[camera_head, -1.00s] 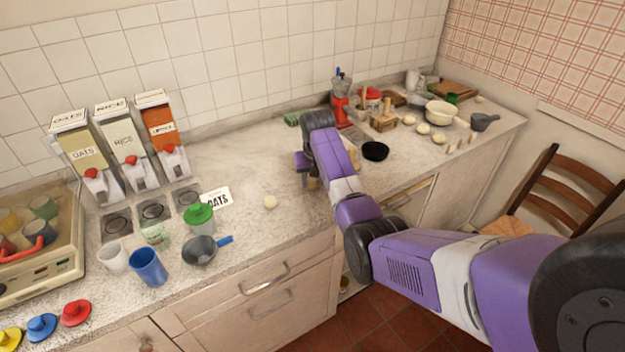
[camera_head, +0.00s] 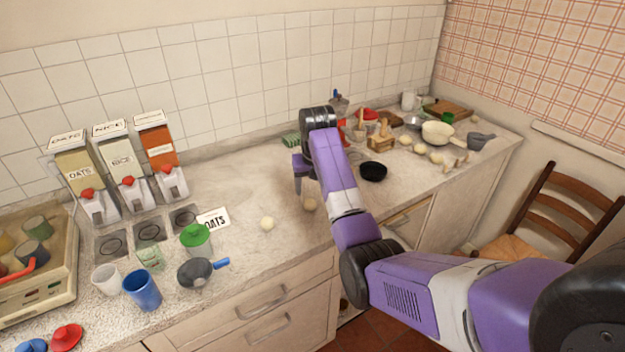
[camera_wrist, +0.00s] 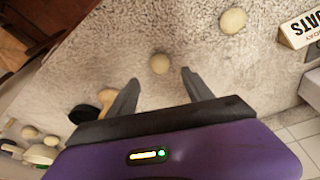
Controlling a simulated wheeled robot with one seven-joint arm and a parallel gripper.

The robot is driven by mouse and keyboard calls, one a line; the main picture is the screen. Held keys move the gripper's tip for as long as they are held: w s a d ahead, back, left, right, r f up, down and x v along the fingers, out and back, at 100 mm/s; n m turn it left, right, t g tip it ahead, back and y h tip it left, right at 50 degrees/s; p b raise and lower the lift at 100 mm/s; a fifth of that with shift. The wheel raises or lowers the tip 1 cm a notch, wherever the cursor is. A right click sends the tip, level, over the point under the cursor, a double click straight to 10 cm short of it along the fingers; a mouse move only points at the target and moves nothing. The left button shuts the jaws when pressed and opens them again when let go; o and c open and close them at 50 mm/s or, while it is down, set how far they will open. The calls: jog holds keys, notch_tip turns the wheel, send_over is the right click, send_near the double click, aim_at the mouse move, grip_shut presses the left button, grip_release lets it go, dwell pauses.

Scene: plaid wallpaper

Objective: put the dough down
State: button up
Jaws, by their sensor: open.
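Several more pale balls (camera_head: 420,149) lie at the far right of the counter.
An OATS card (camera_head: 213,219), a green-lidded jar (camera_head: 196,240) and a blue-handled pan (camera_head: 196,272) stand to the left. A black bowl (camera_head: 373,171) is right of my arm. The counter (camera_head: 245,190) behind the dough is clear.

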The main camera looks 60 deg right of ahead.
jog(key=shift+v, duration=2.3)
